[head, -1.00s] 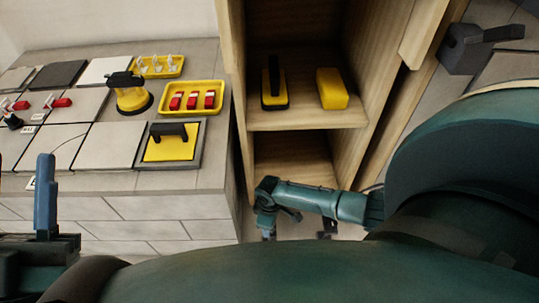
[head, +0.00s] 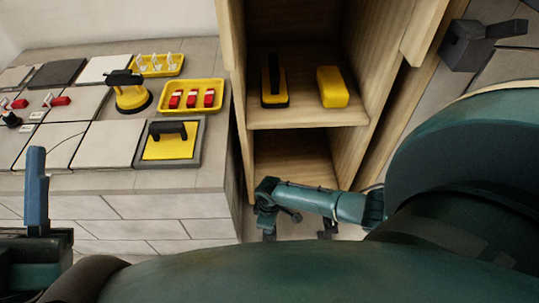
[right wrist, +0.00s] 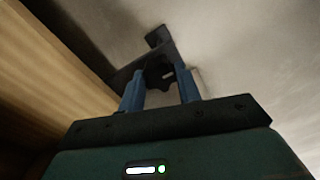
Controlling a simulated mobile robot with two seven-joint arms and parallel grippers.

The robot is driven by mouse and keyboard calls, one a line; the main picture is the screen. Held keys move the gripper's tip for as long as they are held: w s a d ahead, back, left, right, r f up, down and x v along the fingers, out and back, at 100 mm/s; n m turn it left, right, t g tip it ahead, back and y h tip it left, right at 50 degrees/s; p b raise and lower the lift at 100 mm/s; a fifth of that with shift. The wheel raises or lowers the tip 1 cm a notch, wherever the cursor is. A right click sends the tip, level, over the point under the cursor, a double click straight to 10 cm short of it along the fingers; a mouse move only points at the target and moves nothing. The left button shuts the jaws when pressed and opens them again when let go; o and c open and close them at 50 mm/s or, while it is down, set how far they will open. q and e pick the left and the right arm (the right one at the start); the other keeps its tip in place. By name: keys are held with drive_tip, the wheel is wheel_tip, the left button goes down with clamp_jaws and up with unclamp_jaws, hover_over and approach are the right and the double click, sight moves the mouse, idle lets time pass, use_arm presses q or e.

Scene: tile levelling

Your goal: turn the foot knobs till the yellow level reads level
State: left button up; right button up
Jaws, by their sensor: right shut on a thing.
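In the right wrist view my right gripper (right wrist: 159,84) is shut on a dark lobed knob (right wrist: 158,71). The knob sits between its two blue fingers, beside a dark bracket-like part. In the head view one blue finger of my left gripper (head: 36,152) points up at the lower left, in front of the tiled bench. Its other finger is hidden, so its opening is unclear. I cannot make out a yellow level in either view. The right gripper's fingers do not show in the head view.
The tiled bench (head: 150,207) carries pale tiles, a yellow suction lifter (head: 131,98), a yellow float (head: 168,147) and a yellow tray (head: 219,108) with red clips. A wooden shelf (head: 300,117) holds a dark-handled float (head: 274,85) and a yellow block (head: 332,87).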

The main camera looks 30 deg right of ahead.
use_arm(q)
drive_tip(key=shift+r, duration=0.1)
drive_tip(key=shift+y+p, duration=0.3)
drive_tip(key=shift+p, duration=0.1)
use_arm(e)
drive_tip(key=shift+m, duration=0.4)
drive_tip(key=shift+r+m, duration=0.1)
drive_tip(key=shift+m, duration=0.2)
drive_tip(key=shift+a+m+p, duration=0.1)
drive_tip(key=shift+m+p, duration=0.6)
drive_tip(key=shift+p, duration=0.1)
drive_tip(key=shift+m, duration=0.4)
drive_tip(key=m+p, duration=0.2)
drive_tip(key=m, duration=0.1)
drive_tip(key=shift+m, duration=0.3)
use_arm(q)
wheel_tip(320, 180, down, 7)
drive_tip(key=n+g+y+p, duration=0.1)
drive_tip(key=n+y, duration=0.4)
drive_tip(key=n, duration=0.1)
drive_tip(key=shift+s+d+g, duration=0.35)
drive_tip(key=shift+g, duration=0.05)
use_arm(e)
drive_tip(key=shift+m, duration=1.7)
use_arm(q)
drive_tip(key=shift+y, duration=0.3)
drive_tip(key=shift+s, duration=0.1)
